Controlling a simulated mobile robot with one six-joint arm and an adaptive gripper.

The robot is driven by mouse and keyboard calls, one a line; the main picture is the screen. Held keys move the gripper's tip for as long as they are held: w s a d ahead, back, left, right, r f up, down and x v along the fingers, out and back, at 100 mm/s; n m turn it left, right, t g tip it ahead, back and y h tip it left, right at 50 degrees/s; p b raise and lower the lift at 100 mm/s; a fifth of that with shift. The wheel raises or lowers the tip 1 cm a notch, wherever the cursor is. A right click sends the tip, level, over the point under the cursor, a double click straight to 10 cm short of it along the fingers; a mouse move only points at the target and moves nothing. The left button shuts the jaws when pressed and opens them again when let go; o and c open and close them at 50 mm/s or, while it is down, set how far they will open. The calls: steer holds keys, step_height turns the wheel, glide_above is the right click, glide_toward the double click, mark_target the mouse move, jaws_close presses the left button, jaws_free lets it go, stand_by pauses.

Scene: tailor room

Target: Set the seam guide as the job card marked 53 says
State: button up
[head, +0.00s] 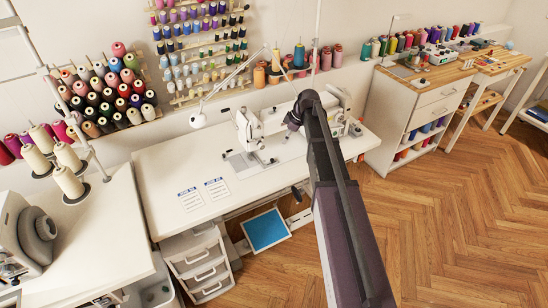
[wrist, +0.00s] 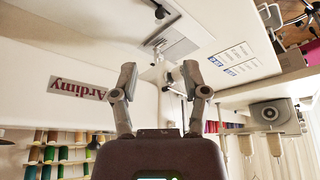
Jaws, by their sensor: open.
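A white sewing machine (head: 250,132) stands on the white sewing table (head: 165,165). In the wrist view its body fills the left side, with an upside-down "Ardimy" label (wrist: 77,89). Its presser foot area (wrist: 176,80) shows near my right finger. Two job cards, one left (head: 190,199) and one right (head: 217,188), lie flat on the table; they also show in the wrist view (wrist: 233,59). Their numbers are too small to read. I cannot make out the seam guide for certain. My gripper (wrist: 159,70) is open and empty, beside the machine; the arm mostly hides it in the head view.
A white lamp (head: 198,120) rises behind the machine. Thread racks (head: 105,90) line the wall. A drawer unit (head: 200,265) and a blue panel (head: 265,230) are below the table. The table around the cards is clear, and the wooden floor at right is open.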

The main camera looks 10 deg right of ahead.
mark_target(273, 160)
steer(key=b+x, duration=1.2)
steer(key=x, duration=0.1)
steer(key=shift+a+f+b, duration=0.15)
steer(key=shift+f+b, duration=0.2)
stand_by(0.5)
steer(key=shift+w, duration=0.1)
jaws_close()
